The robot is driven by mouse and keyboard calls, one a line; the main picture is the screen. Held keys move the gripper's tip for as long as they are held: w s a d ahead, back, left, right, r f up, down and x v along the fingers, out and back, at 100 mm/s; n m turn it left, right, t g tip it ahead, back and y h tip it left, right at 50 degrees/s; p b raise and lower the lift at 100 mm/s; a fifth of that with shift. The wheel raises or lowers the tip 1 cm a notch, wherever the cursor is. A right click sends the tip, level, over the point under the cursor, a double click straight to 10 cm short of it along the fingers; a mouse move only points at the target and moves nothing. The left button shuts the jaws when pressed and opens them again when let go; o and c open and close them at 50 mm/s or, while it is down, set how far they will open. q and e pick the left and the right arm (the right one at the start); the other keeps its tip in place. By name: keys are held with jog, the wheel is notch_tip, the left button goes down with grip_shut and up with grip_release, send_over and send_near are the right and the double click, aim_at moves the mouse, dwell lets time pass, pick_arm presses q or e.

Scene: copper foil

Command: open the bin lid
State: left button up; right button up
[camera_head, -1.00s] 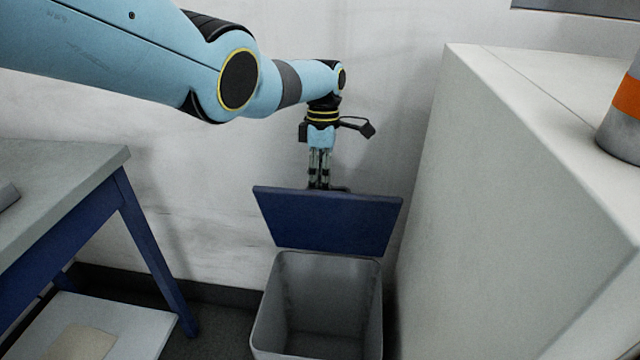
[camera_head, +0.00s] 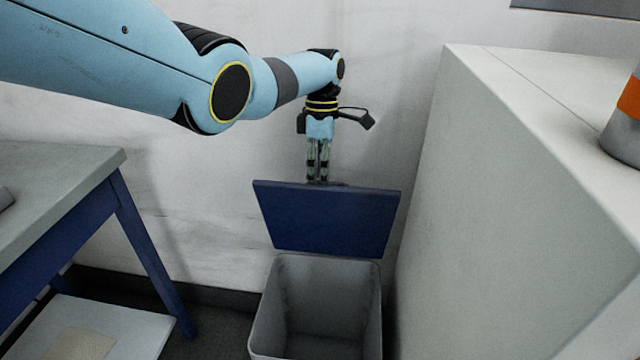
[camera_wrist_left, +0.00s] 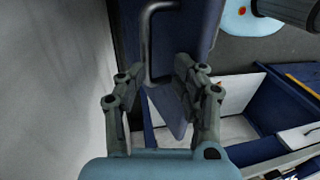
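The bin (camera_head: 268,315) is grey, and its mouth is uncovered, showing the empty-looking inside. Its blue lid (camera_head: 328,218) stands steeply raised at the back of the bin. My left gripper (camera_head: 317,181) points down behind the lid's top edge, its tips partly hidden there. In the left wrist view, the two fingers of my left gripper (camera_wrist_left: 158,72) are apart, with the bent metal handle (camera_wrist_left: 147,42) of the lid between them. I cannot tell whether a finger touches the handle. My right gripper is not in view.
A pale wall stands close behind the bin. A large white cabinet (camera_head: 500,190) is close on the right, with an orange-banded grey object (camera_head: 628,115) on top. A table with blue legs (camera_head: 150,250) and a low shelf (camera_head: 100,325) stands on the left.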

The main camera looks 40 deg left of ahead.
pick_arm(q)
notch_tip(320, 180, up, 9)
jog(key=w, duration=0.1)
jog(key=shift+w+a, duration=0.25)
jog(key=shift+a, duration=0.15)
jog(key=shift+f, duration=0.15)
